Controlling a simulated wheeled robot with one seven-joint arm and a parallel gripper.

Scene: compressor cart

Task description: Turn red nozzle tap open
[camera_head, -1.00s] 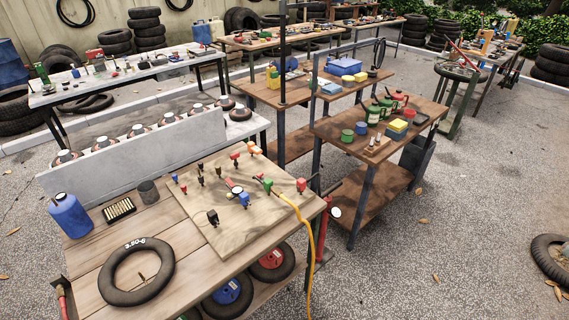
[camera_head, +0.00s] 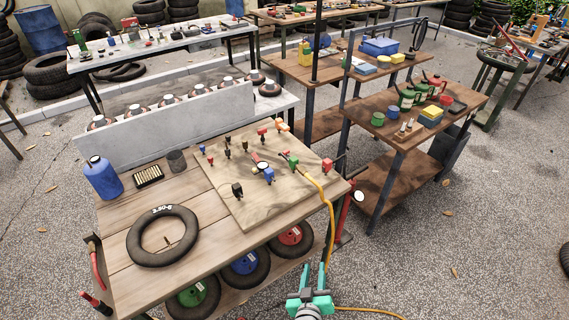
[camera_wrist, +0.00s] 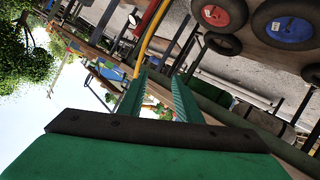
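A wooden board (camera_head: 225,200) on the workbench carries several small taps and fittings. A red one (camera_head: 327,165) stands at its right edge, and another red one (camera_head: 262,131) is near its back edge. I cannot tell which is the red nozzle tap or how its handle is turned. A green fitting (camera_head: 293,160) has a yellow hose (camera_head: 330,215) running from it over the bench edge. My teal gripper (camera_head: 312,271) is in front of the bench, low and clear of the board. In the wrist view its two fingers (camera_wrist: 160,92) are apart, with nothing held between them.
A tyre (camera_head: 140,250), a blue jug (camera_head: 102,178) and a cartridge tray (camera_head: 149,176) lie on the bench's left. Wheels (camera_head: 245,263) stand on the lower shelf. A brown shelf unit (camera_head: 385,185) stands to the right. Paved floor is open at the right front.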

